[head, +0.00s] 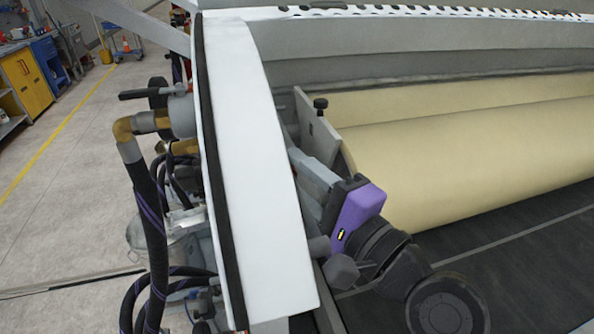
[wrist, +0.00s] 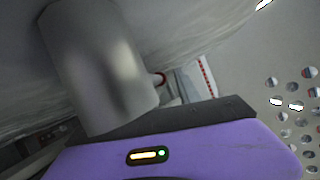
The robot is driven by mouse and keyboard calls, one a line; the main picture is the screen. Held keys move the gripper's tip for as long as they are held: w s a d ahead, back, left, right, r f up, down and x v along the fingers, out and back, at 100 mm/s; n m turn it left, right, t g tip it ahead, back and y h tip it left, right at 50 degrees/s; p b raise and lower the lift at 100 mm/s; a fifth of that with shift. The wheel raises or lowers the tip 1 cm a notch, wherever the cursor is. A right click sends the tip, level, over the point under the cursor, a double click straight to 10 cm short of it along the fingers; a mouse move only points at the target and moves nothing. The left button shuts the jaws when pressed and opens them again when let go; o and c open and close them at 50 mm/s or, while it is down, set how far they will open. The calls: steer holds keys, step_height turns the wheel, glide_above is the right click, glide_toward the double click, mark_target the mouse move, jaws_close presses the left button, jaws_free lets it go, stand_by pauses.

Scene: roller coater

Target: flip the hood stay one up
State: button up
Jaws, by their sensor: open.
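My gripper (head: 338,197), with a purple body and dark front, is beside the inner edge of the white side cover, at the left end of the cream roller. Its jaws are open, but the fingertips are mostly hidden against grey machine parts. In the wrist view the purple body fills the bottom, and a smooth grey cylinder (wrist: 100,65) stands close in front of it. I cannot tell whether they touch. I cannot pick out the hood stay with certainty in either view; the grey cylinder may be part of it.
The white side cover (head: 250,150) stands left of my gripper. The cream roller (head: 470,150) lies right, above a dark belt (head: 520,265). A grey plate (head: 315,130) with a black knob is just above the gripper. Hoses (head: 155,230) hang outside at left. The floor beyond has free room.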

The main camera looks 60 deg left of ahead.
steer(key=shift+a, duration=0.1)
jaws_close()
stand_by(1.4)
